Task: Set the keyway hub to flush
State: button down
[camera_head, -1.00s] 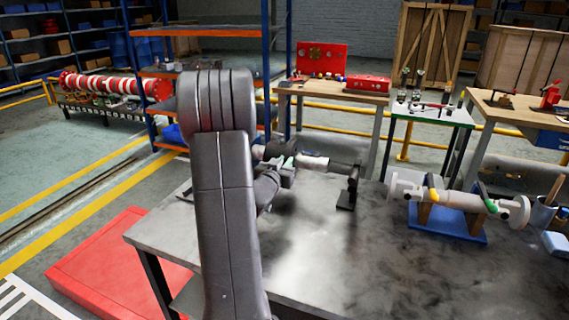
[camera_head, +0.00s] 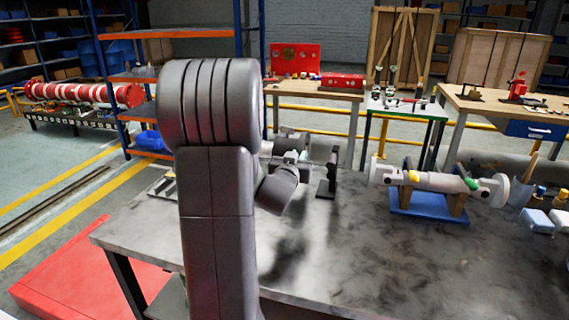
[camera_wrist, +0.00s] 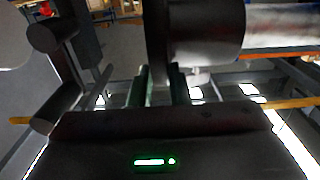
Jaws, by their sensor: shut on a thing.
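The keyway hub is the dark cylinder (camera_head: 291,143) on a level shaft beyond my arm. In the wrist view the hub (camera_wrist: 205,30) fills the top, with the bright shaft (camera_wrist: 288,25) coming out of its right side. My gripper (camera_head: 291,160) is below and in front of the hub. In the wrist view its two dark green fingers (camera_wrist: 160,82) stand close on either side of the dark rim at the hub's left end and are shut on it. The grip contact is in shadow. The shaft's far end and the flush face cannot be made out.
A black stand (camera_head: 327,180) is on the grey table (camera_head: 370,265) just right of the hub. A pale pipe (camera_head: 437,183) rests on a blue base (camera_head: 420,206) farther right. White boxes (camera_head: 537,222) are at the right edge. The table's front middle is clear.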

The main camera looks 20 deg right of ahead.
jog(key=shift+s+d, duration=0.1)
jog(key=shift+d, duration=0.05)
jog(key=c, duration=1.4)
grip_release()
jog(key=shift+s+d, duration=0.1)
jog(key=shift+d, duration=0.1)
jog(key=shift+o, duration=0.2)
jog(key=shift+a, duration=0.1)
jog(key=v, duration=1.3)
jog(key=shift+s+a, duration=0.25)
jog(key=shift+s, duration=0.05)
jog(key=x, duration=1.4)
